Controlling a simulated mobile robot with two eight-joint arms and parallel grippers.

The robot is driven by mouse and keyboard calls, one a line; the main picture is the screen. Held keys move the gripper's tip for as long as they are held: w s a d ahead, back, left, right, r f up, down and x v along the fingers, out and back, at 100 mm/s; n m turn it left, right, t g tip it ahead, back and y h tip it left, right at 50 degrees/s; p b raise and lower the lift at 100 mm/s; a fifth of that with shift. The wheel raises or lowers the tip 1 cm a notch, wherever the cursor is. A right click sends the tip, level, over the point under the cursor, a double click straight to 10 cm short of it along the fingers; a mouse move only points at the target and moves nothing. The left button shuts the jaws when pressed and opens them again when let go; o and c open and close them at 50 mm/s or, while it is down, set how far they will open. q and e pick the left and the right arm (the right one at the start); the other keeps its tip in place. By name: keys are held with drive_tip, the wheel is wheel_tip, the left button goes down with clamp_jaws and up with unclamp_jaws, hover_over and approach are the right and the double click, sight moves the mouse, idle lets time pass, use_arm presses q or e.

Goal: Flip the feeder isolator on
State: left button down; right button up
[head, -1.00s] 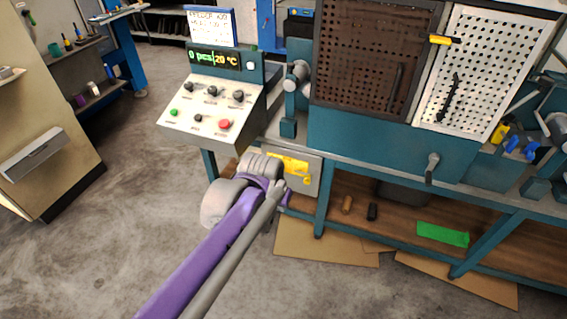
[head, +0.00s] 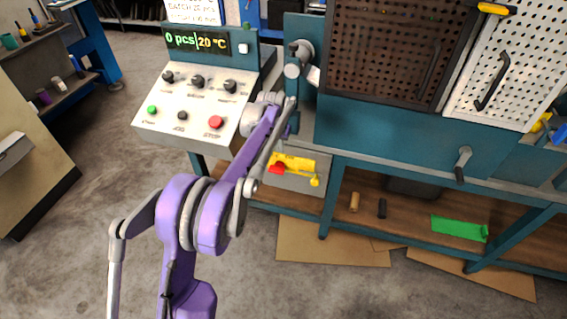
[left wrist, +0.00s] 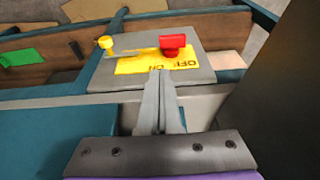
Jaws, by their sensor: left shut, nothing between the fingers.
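The feeder isolator is a grey box (head: 300,183) low on the bench front, below and right of the control panel. It bears a yellow plate (left wrist: 140,62) marked OFF and ON, upside down in the left wrist view. A red knob (left wrist: 173,44) sits by the OFF mark. A thin yellow lever with a ball end (left wrist: 105,42) reaches left from the knob. My left gripper (left wrist: 160,76) is shut and empty, its fingertips in front of the plate's near edge, apart from the lever as far as I can tell. My right gripper is out of view.
The control panel (head: 185,110) with buttons stands left of the box. The blue bench frame (head: 332,200) and lower shelf (head: 410,211) lie to the right, with a green sheet (head: 459,228) on it. A dark surface fills the wrist view's right side.

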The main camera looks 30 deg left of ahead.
sight(282, 170)
use_arm(q)
drive_tip(key=shift+w+a+f, duration=0.45)
drive_tip(key=shift+w+a, duration=0.05)
drive_tip(key=shift+w, duration=0.1)
drive_tip(key=b+x, duration=0.1)
drive_tip(key=x, duration=0.7)
drive_tip(key=s+b+x, duration=0.1)
drive_tip(key=x, duration=0.4)
drive_tip(key=shift+d+f+b, duration=0.15)
drive_tip(key=shift+f+b, duration=0.05)
drive_tip(key=shift+b, duration=0.15)
drive_tip(key=shift+f, duration=0.45)
